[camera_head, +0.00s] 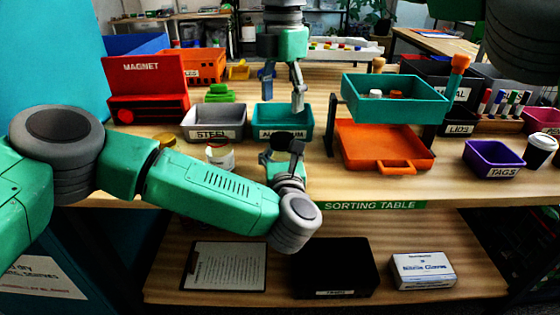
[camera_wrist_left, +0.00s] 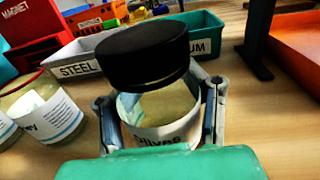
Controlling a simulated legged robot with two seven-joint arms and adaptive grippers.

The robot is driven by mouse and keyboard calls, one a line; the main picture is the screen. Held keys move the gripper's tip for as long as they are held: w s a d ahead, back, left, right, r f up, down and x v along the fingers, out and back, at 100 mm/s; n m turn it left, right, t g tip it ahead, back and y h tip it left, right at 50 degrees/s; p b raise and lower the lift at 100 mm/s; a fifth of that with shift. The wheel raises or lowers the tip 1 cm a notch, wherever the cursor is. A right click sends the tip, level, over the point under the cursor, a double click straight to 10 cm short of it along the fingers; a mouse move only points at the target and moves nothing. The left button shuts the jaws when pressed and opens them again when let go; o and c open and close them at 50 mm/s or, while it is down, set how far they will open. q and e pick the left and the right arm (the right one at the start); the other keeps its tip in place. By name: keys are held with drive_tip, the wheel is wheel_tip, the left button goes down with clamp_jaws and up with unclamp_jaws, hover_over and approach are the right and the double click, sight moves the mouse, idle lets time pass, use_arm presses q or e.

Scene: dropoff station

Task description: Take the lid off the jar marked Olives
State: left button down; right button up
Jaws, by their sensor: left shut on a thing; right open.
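The Olives jar (camera_wrist_left: 165,115) is clear, with a pale label and a black lid (camera_wrist_left: 145,50) over its top. In the wrist view I cannot tell whether the lid is fully seated. My left gripper (camera_wrist_left: 160,125) is shut around the jar's sides, below the lid. In the head view the black lid (camera_head: 283,136) shows at the end of my left arm, with most of the jar hidden by my left gripper (camera_head: 285,165). My right gripper (camera_head: 283,102) is open and empty, pointing down above the lid, apart from it, in front of the teal bin.
Behind are the grey STEEL bin (camera_head: 214,128) and the teal ALUMINUM bin (camera_head: 268,115). Another jar (camera_head: 219,157) stands left of the Olives jar. A teal tray (camera_head: 395,105) is raised over an orange tray (camera_head: 385,155) at the right. Bare tabletop lies in front of the orange tray.

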sight(282, 137)
drive_tip(key=shift+d+m, duration=0.25)
drive_tip(key=shift+m, duration=0.05)
drive_tip(key=m, duration=0.2)
drive_tip(key=a+m, duration=0.1)
drive_tip(key=m, duration=0.1)
drive_tip(key=shift+s+a+m, duration=0.15)
drive_tip(key=shift+m, duration=0.25)
drive_tip(key=shift+a+m, duration=0.2)
drive_tip(key=shift+m, duration=1)
drive_tip(key=m, duration=0.7)
drive_tip(key=d+m, duration=0.1)
drive_tip(key=m, duration=0.3)
drive_tip(key=shift+s+f, duration=0.1)
drive_tip(key=shift+d+m, duration=0.1)
drive_tip(key=shift+m, duration=1.1)
drive_tip(key=m, duration=1.1)
drive_tip(key=shift+a, duration=0.4)
drive_tip(key=m, duration=0.4)
drive_tip(key=shift+d+m, duration=0.15)
drive_tip(key=shift+m, duration=0.15)
drive_tip(key=m, duration=0.6)
drive_tip(key=shift+d+m, duration=0.25)
drive_tip(key=shift+m, duration=0.05)
drive_tip(key=m, duration=0.6)
drive_tip(key=shift+f, duration=4.1)
